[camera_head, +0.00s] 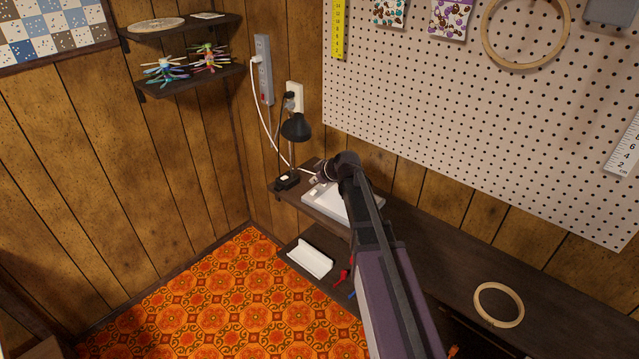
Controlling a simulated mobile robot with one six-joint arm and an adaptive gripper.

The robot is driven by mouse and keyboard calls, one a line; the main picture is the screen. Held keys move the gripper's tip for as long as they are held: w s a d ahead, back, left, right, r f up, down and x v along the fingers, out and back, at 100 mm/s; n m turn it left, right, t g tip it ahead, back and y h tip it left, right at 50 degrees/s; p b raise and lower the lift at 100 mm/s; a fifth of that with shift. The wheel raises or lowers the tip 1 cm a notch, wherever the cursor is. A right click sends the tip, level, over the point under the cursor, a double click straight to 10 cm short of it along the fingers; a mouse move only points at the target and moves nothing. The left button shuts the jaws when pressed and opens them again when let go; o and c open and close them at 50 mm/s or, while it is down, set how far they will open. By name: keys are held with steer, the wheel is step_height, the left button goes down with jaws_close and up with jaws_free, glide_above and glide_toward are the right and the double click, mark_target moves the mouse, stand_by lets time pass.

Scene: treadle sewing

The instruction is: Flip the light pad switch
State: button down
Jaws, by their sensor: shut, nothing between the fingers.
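The light pad (322,203) is a flat white panel on the dark desk (425,240) against the pegboard wall. A white cable (268,128) runs from the wall power strip down toward the pad's back left corner. My gripper (315,180) is over the back left part of the pad, close to that corner, with its fingers shut and empty. My arm reaches in from the lower right and hides the right part of the pad. I cannot make out the pad's switch, or whether the fingertips touch the pad.
A black lamp (296,128) stands on the desk just left of my gripper. A power strip (264,70) and an outlet (295,97) are on the wall behind. A lower shelf holds a white tray (310,258). A wooden hoop (498,304) lies on the desk at right.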

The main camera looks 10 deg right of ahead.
mark_target(317, 195)
steer(key=shift+w+d+f+b, duration=0.1)
steer(key=shift+d+f+b, duration=0.05)
steer(key=shift+f+b, duration=0.75)
steer(key=shift+w+d+f+b, duration=0.1)
steer(key=shift+d+f+b, duration=0.05)
steer(key=shift+f+b, duration=0.7)
steer(key=shift+f, duration=0.15)
steer(key=shift+a, duration=0.1)
